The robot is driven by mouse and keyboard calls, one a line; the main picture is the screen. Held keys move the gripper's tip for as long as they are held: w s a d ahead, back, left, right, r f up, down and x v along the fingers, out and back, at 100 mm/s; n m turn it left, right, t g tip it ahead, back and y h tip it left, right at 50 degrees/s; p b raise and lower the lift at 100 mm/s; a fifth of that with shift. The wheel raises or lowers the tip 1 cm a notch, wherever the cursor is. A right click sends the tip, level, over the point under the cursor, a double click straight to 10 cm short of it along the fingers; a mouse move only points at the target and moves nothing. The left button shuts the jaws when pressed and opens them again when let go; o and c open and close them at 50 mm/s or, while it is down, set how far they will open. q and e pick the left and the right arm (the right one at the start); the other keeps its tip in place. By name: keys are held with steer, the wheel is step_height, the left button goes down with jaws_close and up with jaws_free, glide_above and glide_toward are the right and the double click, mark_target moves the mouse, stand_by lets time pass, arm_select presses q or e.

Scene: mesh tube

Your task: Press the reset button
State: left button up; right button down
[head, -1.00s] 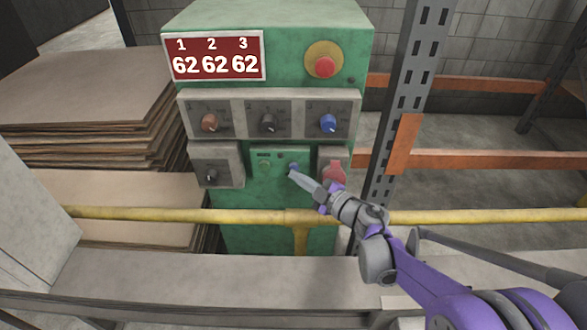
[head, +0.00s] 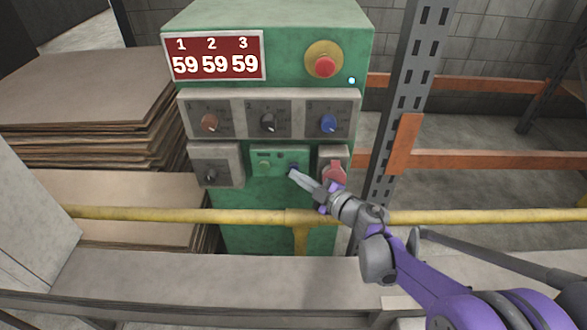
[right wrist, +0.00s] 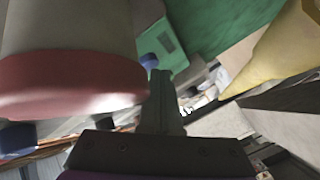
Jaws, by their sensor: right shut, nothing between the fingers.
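A green machine (head: 270,20) stands ahead of me. Its small lower green panel (head: 279,156) carries a green button (head: 264,168) on the left and a dark blue button (head: 293,167) on the right; I cannot read which is labelled reset. My right gripper (head: 294,174) is shut and empty, its tip at the blue button; whether it touches cannot be told. In the right wrist view, the shut fingers (right wrist: 161,75) point close to the blue button (right wrist: 149,61) on the green panel (right wrist: 165,38). My left gripper is not in view.
A red display (head: 213,56) reads 59 59 59. A red emergency-style button (head: 324,66), several knobs and a red switch (head: 334,172) surround the panel. A yellow rail (head: 150,214) crosses in front. Stacked sheets (head: 90,90) lie left; a grey post (head: 410,90) stands right.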

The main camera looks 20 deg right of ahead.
steer(key=s+a, duration=0.1)
steer(key=s, duration=0.4)
steer(key=shift+s+a, duration=0.35)
steer(key=shift+s, duration=0.05)
steer(key=shift+s, duration=0.1)
stand_by(0.8)
